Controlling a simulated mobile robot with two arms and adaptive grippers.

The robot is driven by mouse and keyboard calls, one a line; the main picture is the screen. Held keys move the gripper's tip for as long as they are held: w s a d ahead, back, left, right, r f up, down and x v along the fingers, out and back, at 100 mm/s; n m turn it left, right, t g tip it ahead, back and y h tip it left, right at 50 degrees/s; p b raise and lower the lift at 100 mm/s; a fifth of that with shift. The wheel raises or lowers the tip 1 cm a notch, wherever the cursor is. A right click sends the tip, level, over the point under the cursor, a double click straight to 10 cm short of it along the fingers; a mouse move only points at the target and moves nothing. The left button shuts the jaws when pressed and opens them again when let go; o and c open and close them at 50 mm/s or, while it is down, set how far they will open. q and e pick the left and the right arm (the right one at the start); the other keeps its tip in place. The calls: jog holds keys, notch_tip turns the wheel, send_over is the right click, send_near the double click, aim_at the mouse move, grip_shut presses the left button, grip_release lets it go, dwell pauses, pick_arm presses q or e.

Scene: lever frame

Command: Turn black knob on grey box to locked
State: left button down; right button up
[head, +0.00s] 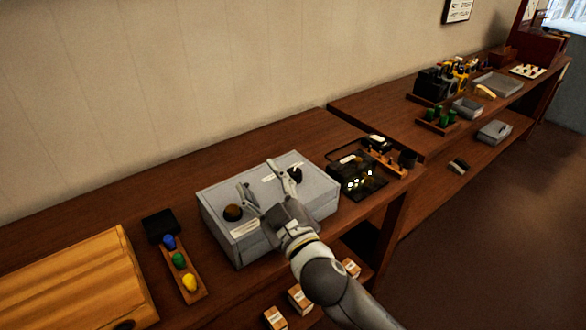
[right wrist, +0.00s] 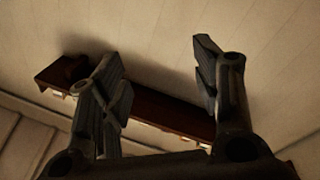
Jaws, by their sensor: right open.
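The grey box (head: 322,195) stands on the wooden bench in the head view. A black knob (head: 296,174) is on the right part of its top, and a dark brownish round knob (head: 233,213) is on the left part. My right gripper (head: 260,178) is over the box top between the two knobs, open and empty. Its right finger overlaps the black knob in the picture; I cannot tell whether they touch. In the right wrist view the spread fingers (right wrist: 158,90) show with nothing between them, and neither the box nor a knob is visible there. My left gripper is not in view.
A dark tray (head: 357,180) is right of the box. A narrow wooden holder (head: 183,270) with blue, green and yellow pieces and a wooden board (head: 75,285) are to its left. Small boxes (head: 300,298) sit below the bench top. The wall is behind.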

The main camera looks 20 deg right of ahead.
jog(key=s+a+r+n+g+y, duration=0.2)
jog(key=a+r+n+g+y, duration=0.2)
jog(key=a+r+n+y, duration=0.85)
jog(key=s+a+f+n+g+y, duration=0.35)
jog(key=a+n+g, duration=0.25)
jog(key=n+g, duration=0.4)
jog(key=n+h, duration=0.5)
jog(key=h, duration=1.5)
send_near(294, 171)
jog(key=shift+m+g, duration=0.25)
jog(key=shift+g, duration=0.05)
jog(key=p+x, duration=0.2)
jog(key=x, duration=0.5)
jog(key=shift+w+f+p, duration=0.15)
jog(key=shift+w+p, duration=0.15)
jog(key=shift+w+f, duration=0.3)
jog(key=shift+f, duration=0.35)
